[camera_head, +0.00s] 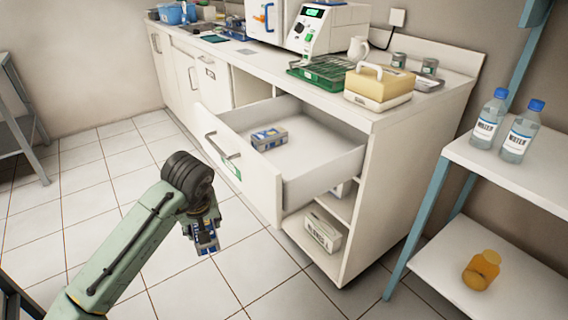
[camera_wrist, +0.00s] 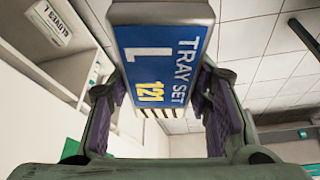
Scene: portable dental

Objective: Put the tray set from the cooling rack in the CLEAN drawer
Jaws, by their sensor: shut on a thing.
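My gripper (camera_head: 204,232) is shut on a tray set, a box with a blue label (camera_wrist: 160,55) reading "TRAY SET L 121" in the wrist view. The held tray set also shows as a small blue piece (camera_head: 206,243) in the head view, over the floor in front of the cabinet. A drawer (camera_head: 225,160) stands pulled open, with a green label on its front too small to read. Another blue-and-grey box (camera_head: 268,138) lies inside near its front left. The gripper is outside the drawer, in front of and below its front panel.
A green rack (camera_head: 318,74) stands on the counter (camera_head: 400,105), beside a beige carrier box (camera_head: 380,84) and a white machine (camera_head: 325,30). Below the drawer, an open shelf holds a white box (camera_head: 323,230). A side shelf (camera_head: 520,170) with bottles stands right. Most of the drawer floor is clear.

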